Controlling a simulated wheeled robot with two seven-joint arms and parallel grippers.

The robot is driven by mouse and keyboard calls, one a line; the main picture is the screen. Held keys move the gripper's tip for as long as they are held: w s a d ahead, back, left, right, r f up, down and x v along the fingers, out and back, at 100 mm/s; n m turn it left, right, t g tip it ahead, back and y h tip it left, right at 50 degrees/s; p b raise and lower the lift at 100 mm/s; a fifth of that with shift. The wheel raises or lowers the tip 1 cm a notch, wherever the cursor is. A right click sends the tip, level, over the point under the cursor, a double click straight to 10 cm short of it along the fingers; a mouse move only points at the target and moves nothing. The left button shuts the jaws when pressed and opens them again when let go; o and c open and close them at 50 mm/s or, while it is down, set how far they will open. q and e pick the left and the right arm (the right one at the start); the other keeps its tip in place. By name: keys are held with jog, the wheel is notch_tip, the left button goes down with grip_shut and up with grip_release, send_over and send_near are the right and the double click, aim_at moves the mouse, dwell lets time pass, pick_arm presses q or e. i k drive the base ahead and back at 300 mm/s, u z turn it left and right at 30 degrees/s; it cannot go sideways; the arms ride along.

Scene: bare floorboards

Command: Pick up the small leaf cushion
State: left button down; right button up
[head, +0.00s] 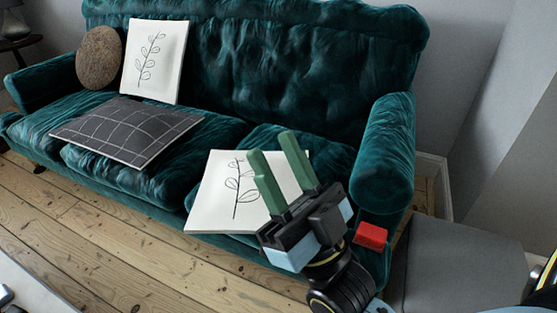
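Two white cushions with a leaf-sprig drawing are on the teal sofa; I cannot tell for sure which is the small one. One leaf cushion (212,196) lies flat on the right seat, its front edge at the seat's front. The other leaf cushion (137,62) leans upright against the backrest at left. My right gripper (272,143), with two green fingers, is open. Its fingers point up and away, overlapping the right part of the flat cushion and hiding some of it. I see a gap between them, and cannot tell whether they touch the cushion. My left gripper is not in view.
The teal sofa (290,70) has an armrest (386,150) close to the right of my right gripper. A dark grid-patterned cushion (125,132) lies on the left seats, and a round brown cushion (98,58) leans behind it. Bare floorboards (95,225) lie in front. A small red block (370,236) shows beside my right gripper.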

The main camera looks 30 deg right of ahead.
aim_at(228, 200)
jog(key=k, duration=1)
